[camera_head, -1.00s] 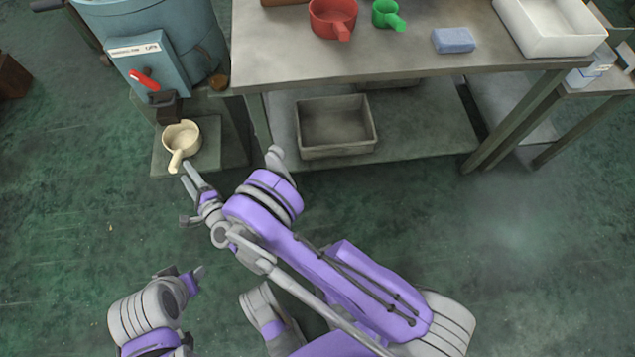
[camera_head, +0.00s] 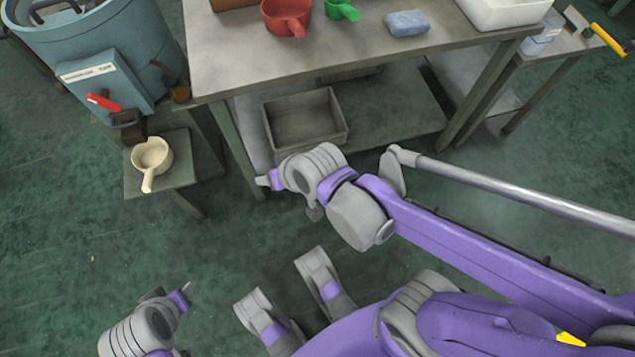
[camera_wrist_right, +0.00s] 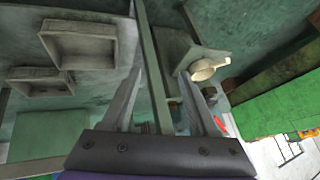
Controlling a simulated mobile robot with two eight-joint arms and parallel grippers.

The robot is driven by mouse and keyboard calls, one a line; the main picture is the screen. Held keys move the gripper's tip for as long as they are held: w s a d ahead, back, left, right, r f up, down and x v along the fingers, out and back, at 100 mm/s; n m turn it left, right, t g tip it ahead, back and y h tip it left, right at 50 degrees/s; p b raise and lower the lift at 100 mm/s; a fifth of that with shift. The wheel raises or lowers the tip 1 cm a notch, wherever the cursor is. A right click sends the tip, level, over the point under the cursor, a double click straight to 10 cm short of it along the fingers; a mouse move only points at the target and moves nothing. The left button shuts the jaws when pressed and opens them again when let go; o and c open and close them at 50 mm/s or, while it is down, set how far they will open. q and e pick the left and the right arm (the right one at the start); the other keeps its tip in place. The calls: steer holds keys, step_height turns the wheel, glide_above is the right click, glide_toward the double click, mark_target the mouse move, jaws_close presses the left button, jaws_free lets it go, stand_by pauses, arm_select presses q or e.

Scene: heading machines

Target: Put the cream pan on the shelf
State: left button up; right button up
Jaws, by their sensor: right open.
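The cream pan (camera_head: 152,157) sits on a low grey stand (camera_head: 184,178) under the blue machine's spout, its handle pointing towards me. It also shows in the right wrist view (camera_wrist_right: 205,68), beyond the right-hand finger and apart from it. My right gripper (camera_head: 263,181) is right of the pan, in front of the table's near leg. Its fingers are apart and empty in the wrist view (camera_wrist_right: 158,72). The lower shelf (camera_head: 395,120) under the table carries a grey tray (camera_head: 268,130). My left gripper (camera_head: 187,290) is low at the left, its fingers too small to judge.
The blue machine (camera_head: 110,50) with a red lever (camera_head: 103,102) stands behind the pan. On the table top (camera_head: 235,60) are a red pan (camera_head: 286,17), a green scoop (camera_head: 342,10), a blue block (camera_head: 407,22) and a white bin (camera_head: 505,12). The shelf is bare right of the tray.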

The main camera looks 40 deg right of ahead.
steer(key=s+d+f+n+g+h, duration=0.1)
steer(key=s+d, duration=0.4)
steer(key=s, duration=0.5)
steer(key=shift+d+f+n+g+h, duration=0.25)
steer(key=shift+f+n+g+h, duration=0.15)
steer(key=shift+n+g, duration=0.15)
steer(key=shift+w, duration=0.1)
steer(key=shift+c, duration=0.2)
